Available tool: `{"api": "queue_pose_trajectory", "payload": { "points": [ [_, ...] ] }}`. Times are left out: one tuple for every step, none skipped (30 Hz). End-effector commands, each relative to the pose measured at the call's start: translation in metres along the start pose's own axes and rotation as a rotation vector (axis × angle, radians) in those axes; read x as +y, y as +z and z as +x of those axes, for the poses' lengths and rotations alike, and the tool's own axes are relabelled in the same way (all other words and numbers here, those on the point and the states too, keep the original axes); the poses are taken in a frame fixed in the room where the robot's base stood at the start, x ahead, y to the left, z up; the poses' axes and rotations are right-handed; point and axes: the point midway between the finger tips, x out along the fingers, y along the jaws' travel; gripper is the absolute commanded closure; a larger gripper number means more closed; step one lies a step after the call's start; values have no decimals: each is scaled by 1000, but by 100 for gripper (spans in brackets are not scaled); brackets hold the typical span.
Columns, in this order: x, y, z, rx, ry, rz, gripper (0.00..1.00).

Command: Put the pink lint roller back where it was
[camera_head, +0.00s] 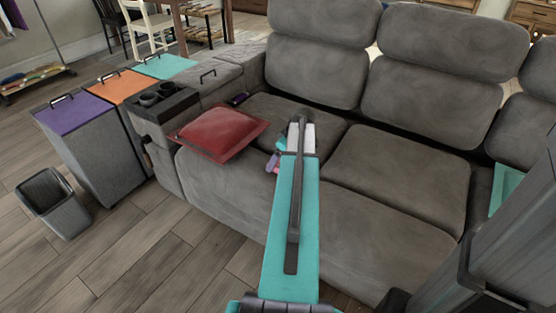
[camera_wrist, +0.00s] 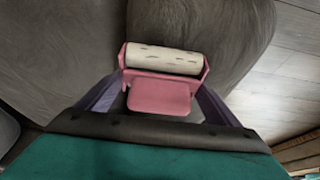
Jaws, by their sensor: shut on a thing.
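The pink lint roller shows in the wrist view (camera_wrist: 160,95), with a white roll at its far end and a pink body nearer me. My gripper (camera_wrist: 161,84) is shut on it, with a purple finger on each side. In the head view, a small bit of pink (camera_head: 271,158) shows beside my gripper (camera_head: 278,156), in front of the grey sofa's (camera_head: 395,165) left seat. My arm hides most of the gripper and roller there. I cannot tell whether the roller touches the sofa.
A red cushion (camera_head: 219,134) lies on the sofa's left end. A small dark purple object (camera_head: 238,99) lies behind it by the armrest. Bins with purple (camera_head: 73,114), orange (camera_head: 118,86) and teal (camera_head: 164,66) lids and an open basket (camera_head: 52,200) stand left. The right seat is clear.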

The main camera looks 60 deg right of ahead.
Motion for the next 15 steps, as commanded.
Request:
{"api": "queue_pose_trajectory", "payload": {
  "points": [
    [0,0,0,0,0,0,35],
    [0,0,-1,0,1,0,35],
    [0,0,-1,0,0,0,35],
    [0,0,0,0,1,0,35],
    [0,0,0,0,0,0,35],
    [0,0,1,0,0,0,35],
    [0,0,1,0,0,0,35],
    [0,1,2,0,0,0,35],
    [0,1,2,0,0,0,35],
    [0,1,2,0,0,0,9],
    [0,1,2,0,1,0,4],
    [0,1,2,0,0,0,0],
    [0,1,2,0,1,0,0],
    [0,1,2,0,1,0,0],
    [0,1,2,0,1,0,0]
  ]
}}
